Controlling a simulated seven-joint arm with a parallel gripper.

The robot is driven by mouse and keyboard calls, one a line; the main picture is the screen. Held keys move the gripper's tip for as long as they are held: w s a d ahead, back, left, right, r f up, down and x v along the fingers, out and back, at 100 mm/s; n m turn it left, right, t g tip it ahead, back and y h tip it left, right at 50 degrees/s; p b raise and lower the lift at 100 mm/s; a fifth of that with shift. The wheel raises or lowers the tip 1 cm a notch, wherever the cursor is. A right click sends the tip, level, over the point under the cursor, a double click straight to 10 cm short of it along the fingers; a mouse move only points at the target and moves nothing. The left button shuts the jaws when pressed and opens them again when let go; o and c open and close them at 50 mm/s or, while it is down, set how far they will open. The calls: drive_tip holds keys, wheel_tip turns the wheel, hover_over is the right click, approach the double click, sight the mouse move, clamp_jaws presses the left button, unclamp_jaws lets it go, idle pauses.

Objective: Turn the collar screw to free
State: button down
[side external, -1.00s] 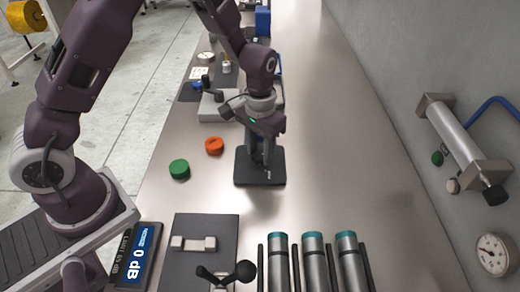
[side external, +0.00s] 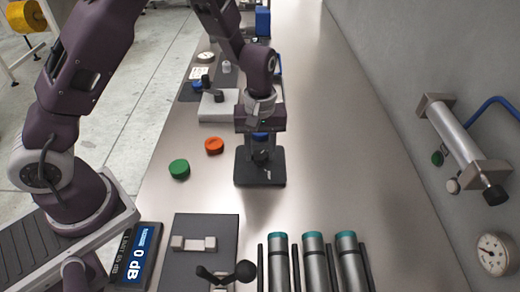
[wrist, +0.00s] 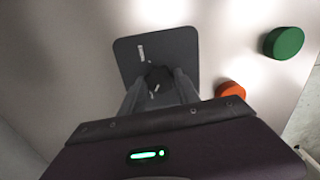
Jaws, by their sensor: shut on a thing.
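A small stand with a dark square base (side external: 246,178) is on the bench in the side external view; its base (wrist: 126,48) also fills the upper middle of the wrist view. A dark knob, which I take as the collar screw (wrist: 157,75), shows between my fingertips in the wrist view. My gripper (wrist: 158,82) is shut on it, pointing down. In the side external view, my gripper (side external: 261,150) is at the stand, and its body hides the stand's upper part. The exact contact is too dark to make out.
A green cap (side external: 179,169) and an orange cap (side external: 214,145) lie left of the stand. Teal-topped cylinders (side external: 313,258) and a dark plate (side external: 190,272) are at the front. A wall-mounted cylinder (side external: 455,138) is at right. The bench right of the stand is clear.

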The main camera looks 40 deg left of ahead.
sight(260, 155)
drive_tip(key=shift+n, duration=0.5)
drive_tip(key=c, duration=0.9)
unclamp_jaws()
wheel_tip(260, 155, up, 7)
drive_tip(key=shift+r, duration=0.2)
drive_tip(key=s+r+m+t+h, duration=0.1)
drive_tip(key=s+r+m, duration=0.1)
drive_tip(key=s+r, duration=0.3)
drive_tip(key=s+r+m+t+h, duration=0.1)
drive_tip(key=s+r+m, duration=0.15)
drive_tip(key=r, duration=0.45)
drive_tip(key=s+a+r+m+t, duration=0.1)
drive_tip(key=s+m, duration=0.1)
drive_tip(key=s, duration=0.3)
drive_tip(key=s+a+r+m+t+y, duration=0.1)
drive_tip(key=s+r+m, duration=0.1)
drive_tip(key=s, duration=0.3)
drive_tip(key=s+a+r+m+t+y, duration=0.1)
drive_tip(key=s+m, duration=0.1)
drive_tip(key=s, duration=0.3)
drive_tip(key=shift+s+a+r+t, duration=0.15)
drive_tip(key=shift+a+r+t, duration=0.05)
drive_tip(key=shift+a+t, duration=0.1)
